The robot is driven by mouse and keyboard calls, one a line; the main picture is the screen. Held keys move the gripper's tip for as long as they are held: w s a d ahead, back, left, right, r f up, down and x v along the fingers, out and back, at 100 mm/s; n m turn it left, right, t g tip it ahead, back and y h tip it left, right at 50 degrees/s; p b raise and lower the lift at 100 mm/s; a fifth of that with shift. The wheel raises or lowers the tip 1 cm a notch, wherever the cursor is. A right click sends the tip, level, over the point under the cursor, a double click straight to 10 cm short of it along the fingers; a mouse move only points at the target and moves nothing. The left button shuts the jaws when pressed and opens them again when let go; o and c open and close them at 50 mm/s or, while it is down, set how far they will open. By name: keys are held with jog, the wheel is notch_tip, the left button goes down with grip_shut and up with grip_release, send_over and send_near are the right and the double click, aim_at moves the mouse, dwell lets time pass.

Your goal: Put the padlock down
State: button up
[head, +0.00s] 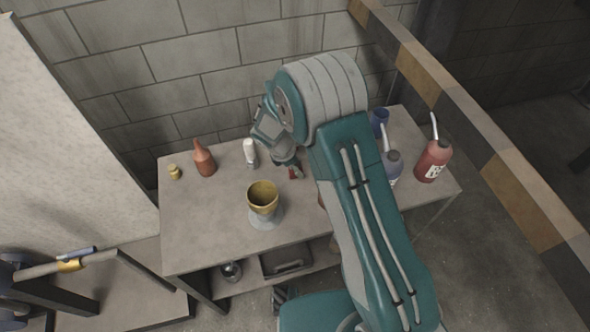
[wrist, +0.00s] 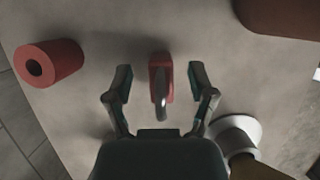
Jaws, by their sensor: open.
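The padlock (wrist: 160,78) has a red body and a grey metal shackle. In the wrist view it is on the grey table top, with its shackle towards my gripper (wrist: 160,71). My gripper is open, with one finger on each side of the padlock and a visible gap on both sides. In the head view a small red part of the padlock (head: 292,173) shows beside my gripper (head: 295,167), which is low over the table. Whether the padlock lies fully flat is hard to tell.
On the table (head: 205,240) stand a yellow cup on a pale base (head: 263,197), a white bottle (head: 250,152), a brown bottle (head: 204,158) and a red bottle (head: 433,160). A red hollow roll (wrist: 60,60) lies left in the wrist view. The table's front left is clear.

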jog(key=shift+d+f, duration=0.1)
jog(key=shift+f, duration=0.1)
grip_shut()
notch_tip(320, 180, up, 10)
jog(key=shift+r, duration=0.1)
dwell(0.4)
